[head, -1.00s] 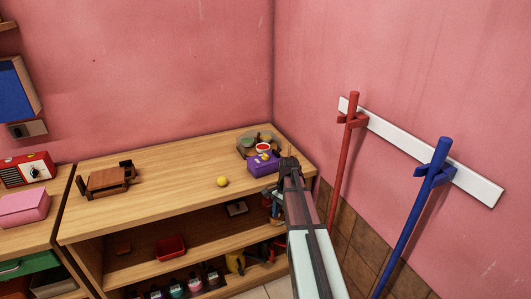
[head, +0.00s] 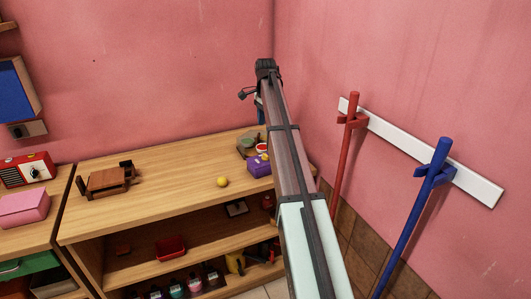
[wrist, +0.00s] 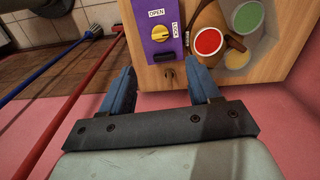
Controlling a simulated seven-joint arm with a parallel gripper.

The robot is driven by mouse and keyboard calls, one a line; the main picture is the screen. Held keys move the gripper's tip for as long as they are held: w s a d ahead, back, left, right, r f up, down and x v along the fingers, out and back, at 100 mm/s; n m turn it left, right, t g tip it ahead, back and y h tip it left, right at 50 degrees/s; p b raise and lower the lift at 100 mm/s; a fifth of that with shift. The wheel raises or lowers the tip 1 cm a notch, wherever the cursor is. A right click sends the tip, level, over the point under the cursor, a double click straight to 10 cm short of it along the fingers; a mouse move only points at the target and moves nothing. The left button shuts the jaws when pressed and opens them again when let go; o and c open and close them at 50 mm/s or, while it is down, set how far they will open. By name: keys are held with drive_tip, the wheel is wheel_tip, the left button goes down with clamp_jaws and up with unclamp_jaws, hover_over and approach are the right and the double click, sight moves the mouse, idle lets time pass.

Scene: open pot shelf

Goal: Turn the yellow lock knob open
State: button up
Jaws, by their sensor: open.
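The purple box (head: 259,167) stands near the right end of the wooden shelf top. In the wrist view the purple box (wrist: 164,52) carries a round yellow lock knob (wrist: 160,31), with an OPEN label above it and a LOCK label to its right. The knob's ridge lies roughly sideways in the picture, towards the LOCK side. My gripper (wrist: 161,84) is open and empty, its two blue fingers apart and clear of the box and knob. In the head view my gripper (head: 261,110) is high above the shelf's back right, mostly hidden behind my arm.
A round red-topped container (wrist: 208,41) and a green-topped one (wrist: 247,16) stand beside the box. A yellow ball (head: 222,182) lies left of it. Red (head: 346,140) and blue (head: 418,205) poles hang on the right wall. The middle of the shelf top is clear.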

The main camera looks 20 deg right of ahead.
sight(265, 154)
wheel_tip(265, 154, down, 14)
drive_tip(key=shift+r, duration=0.2)
idle(0.4)
drive_tip(key=shift+c, duration=0.2)
drive_tip(key=c, duration=1)
